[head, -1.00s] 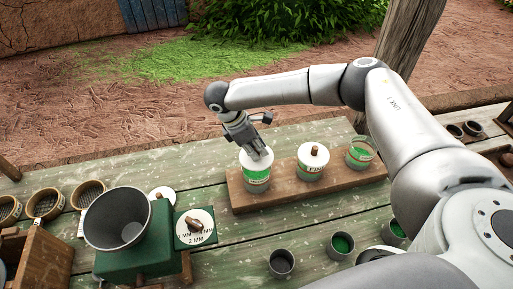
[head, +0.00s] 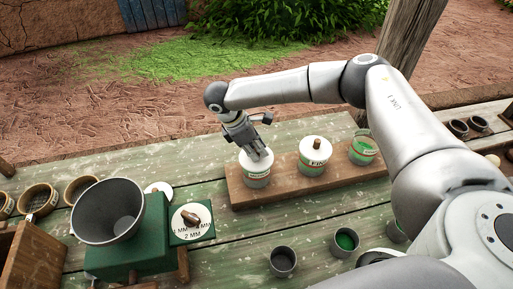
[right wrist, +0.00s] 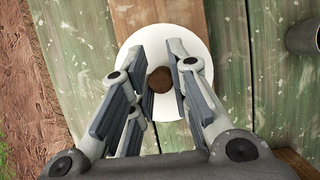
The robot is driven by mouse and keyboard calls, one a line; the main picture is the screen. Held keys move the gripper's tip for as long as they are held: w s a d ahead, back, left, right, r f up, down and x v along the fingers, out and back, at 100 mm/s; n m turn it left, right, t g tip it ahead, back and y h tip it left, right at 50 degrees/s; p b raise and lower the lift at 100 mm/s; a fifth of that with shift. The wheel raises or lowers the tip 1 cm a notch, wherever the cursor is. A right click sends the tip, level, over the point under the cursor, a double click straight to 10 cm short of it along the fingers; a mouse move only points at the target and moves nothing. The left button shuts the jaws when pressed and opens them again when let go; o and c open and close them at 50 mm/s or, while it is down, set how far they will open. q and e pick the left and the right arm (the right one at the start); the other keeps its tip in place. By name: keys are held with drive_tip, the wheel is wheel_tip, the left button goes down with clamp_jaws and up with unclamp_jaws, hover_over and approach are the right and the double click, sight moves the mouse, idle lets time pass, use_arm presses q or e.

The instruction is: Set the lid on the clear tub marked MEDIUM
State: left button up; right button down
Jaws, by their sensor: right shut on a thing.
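A clear tub (head: 257,180) with a white label stands at the left end of the wooden board; its label is too small to read surely. A white lid (head: 248,160) with a brown knob is at this tub's top, over its mouth. My right gripper (head: 257,156) comes from above and is shut on the lid's knob. In the right wrist view the lid (right wrist: 200,55) lies below the fingers, with the knob (right wrist: 160,80) between them. I cannot tell whether the lid fully rests on the rim. My left gripper is not in view.
A lidded tub marked FINE (head: 314,167) stands in mid-board; an open tub (head: 363,153) with green contents is at right. A green mill (head: 125,250) with a grey hopper (head: 105,205) stands front left. Grey cups (head: 283,262) stand in front of the board (head: 285,188).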

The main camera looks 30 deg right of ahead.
drive_tip(key=shift+f, duration=0.45)
drive_tip(key=c, duration=1.3)
unclamp_jaws()
drive_tip(key=v, duration=1.2)
